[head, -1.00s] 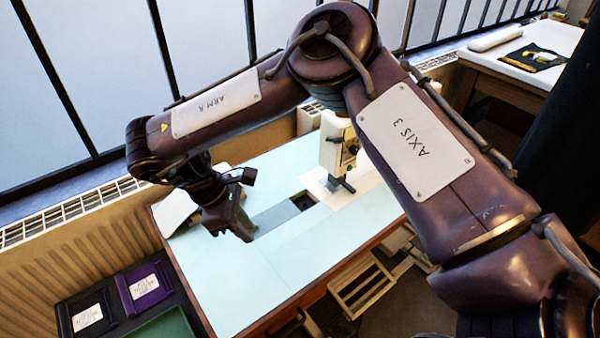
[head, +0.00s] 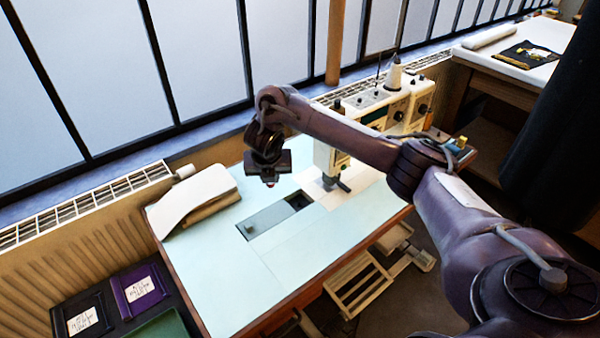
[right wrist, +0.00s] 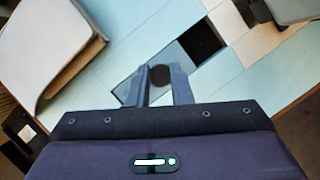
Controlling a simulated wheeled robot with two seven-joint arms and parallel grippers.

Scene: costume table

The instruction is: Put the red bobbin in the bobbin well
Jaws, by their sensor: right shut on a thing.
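My right gripper (head: 270,182) hangs above the pale blue table, pointing down. A small red spot, the red bobbin (head: 270,184), shows at its tips. In the right wrist view the gripper (right wrist: 160,88) is shut on a round thing, the bobbin (right wrist: 160,76), which looks dark there. The bobbin well (head: 298,202) is a dark rectangular opening beside the sewing machine's needle area; it also shows in the right wrist view (right wrist: 202,40). The gripper is up and left of it. A grey-blue slide plate (head: 268,220) with a small knob lies left of the well. My left gripper is out of view.
The cream sewing machine (head: 325,155) stands right of the well. Black and purple boxes (head: 140,288) and a green tray are beyond the table's left edge. The front of the table (head: 240,290) is clear.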

